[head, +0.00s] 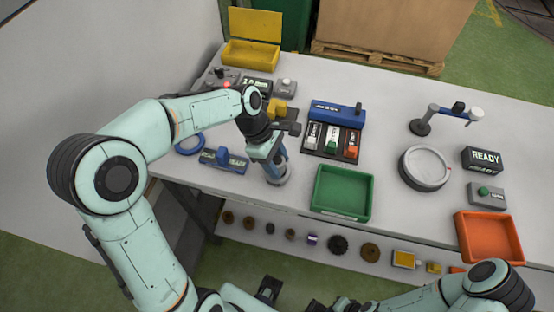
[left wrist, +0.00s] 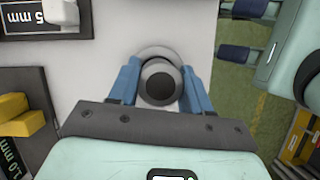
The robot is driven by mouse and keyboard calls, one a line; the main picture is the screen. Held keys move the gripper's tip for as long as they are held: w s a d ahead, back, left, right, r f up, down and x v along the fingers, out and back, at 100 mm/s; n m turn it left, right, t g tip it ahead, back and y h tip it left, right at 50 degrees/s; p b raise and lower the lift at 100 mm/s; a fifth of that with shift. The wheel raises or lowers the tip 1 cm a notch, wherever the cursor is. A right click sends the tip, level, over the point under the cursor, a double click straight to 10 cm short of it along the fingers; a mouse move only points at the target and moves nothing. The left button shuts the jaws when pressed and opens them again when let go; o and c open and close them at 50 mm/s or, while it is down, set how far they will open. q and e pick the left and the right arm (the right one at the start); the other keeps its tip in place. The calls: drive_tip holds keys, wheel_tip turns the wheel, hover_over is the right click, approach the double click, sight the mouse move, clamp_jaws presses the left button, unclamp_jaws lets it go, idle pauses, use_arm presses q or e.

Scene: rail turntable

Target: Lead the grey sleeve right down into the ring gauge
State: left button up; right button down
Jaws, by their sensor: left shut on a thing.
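My left gripper (head: 272,172) points down over the near left part of the bench. The pale ring gauge (left wrist: 150,50) shows as a rim behind the sleeve, and at the gripper's foot in the head view (head: 281,181). The fingers hide much of both, so I cannot tell how deep the sleeve sits. My right gripper (left wrist: 225,32) shows at the right of the left wrist view, its blue fingers apart and empty.
A green tray (head: 342,215) stands right of the left gripper. A slotted holder (head: 331,141) is behind. A round turntable (head: 424,168) and an orange tray (head: 488,238) are farther right.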

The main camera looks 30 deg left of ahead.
use_arm(q)
drive_tip(key=shift+f, duration=0.5)
idle(1.6)
drive_tip(key=o, duration=1.3)
drive_tip(key=shift+o, duration=0.2)
drive_tip(key=p+v, duration=0.2)
drive_tip(key=v, duration=1.1)
drive_tip(key=shift+r, duration=0.2)
use_arm(e)
drive_tip(key=shift+w+r, duration=0.3)
drive_tip(key=shift+r, duration=0.3)
drive_tip(key=shift+w+r, duration=0.25)
drive_tip(key=shift+r, duration=0.3)
drive_tip(key=shift+s, duration=0.1)
